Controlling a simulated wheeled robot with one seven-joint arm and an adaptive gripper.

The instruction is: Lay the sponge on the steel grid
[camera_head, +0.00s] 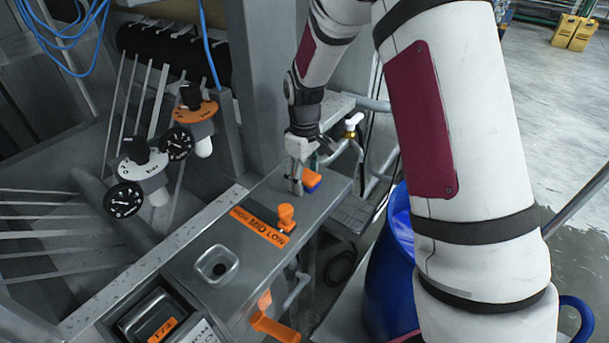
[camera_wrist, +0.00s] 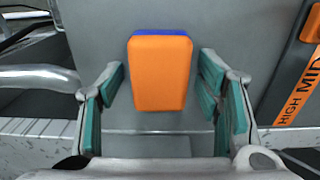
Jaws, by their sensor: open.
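The sponge (camera_head: 312,180) is an orange block with a blue layer. It lies on the far part of the grey steel panel, and in the wrist view its orange face (camera_wrist: 160,75) fills the middle. My gripper (camera_head: 298,184) is at the sponge's left side in the head view. In the wrist view my gripper (camera_wrist: 164,98) is open, with its teal finger pads on either side of the sponge and gaps between. A grey, ribbed-looking surface (camera_head: 352,214), perhaps the steel grid, sits lower, right of the panel. It is too small to be sure.
An orange knob (camera_head: 286,216) stands beside the orange HIGH MID LOW label (camera_head: 258,228). A square recess (camera_head: 217,264) is nearer. A blue barrel (camera_head: 392,275) stands right of the panel. Valves with black dials (camera_head: 124,199) are at left. My arm covers much of the right side.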

